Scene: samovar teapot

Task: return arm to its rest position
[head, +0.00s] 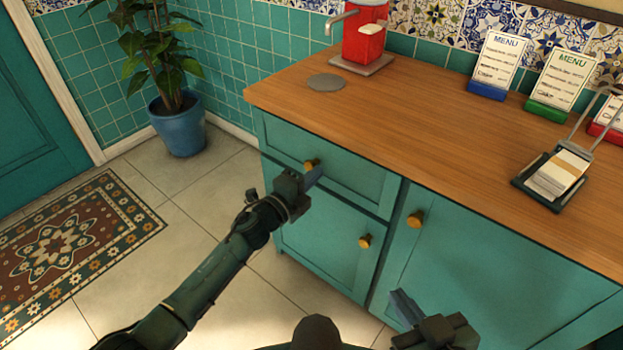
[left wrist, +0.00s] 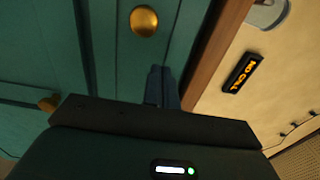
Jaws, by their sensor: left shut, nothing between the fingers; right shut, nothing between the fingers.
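My left arm reaches in from the lower left of the head view. Its gripper (head: 314,174) is shut and empty in front of the teal cabinet's upper drawer (head: 345,178), close to a round brass knob (head: 311,164). In the left wrist view the shut fingers (left wrist: 162,88) show against the teal cabinet front, below a brass knob (left wrist: 144,21). My right gripper (head: 404,306) is shut and empty at the bottom of the head view, in front of the lower cabinet door. I cannot tell whether the left fingers touch the drawer.
A wooden counter (head: 430,130) tops the cabinet. On it stand a red dispenser (head: 365,35), a grey disc (head: 326,82), several menu stands (head: 495,62) and a card holder (head: 552,176). A potted plant (head: 178,125) and a rug (head: 70,240) lie left. Tiled floor between is clear.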

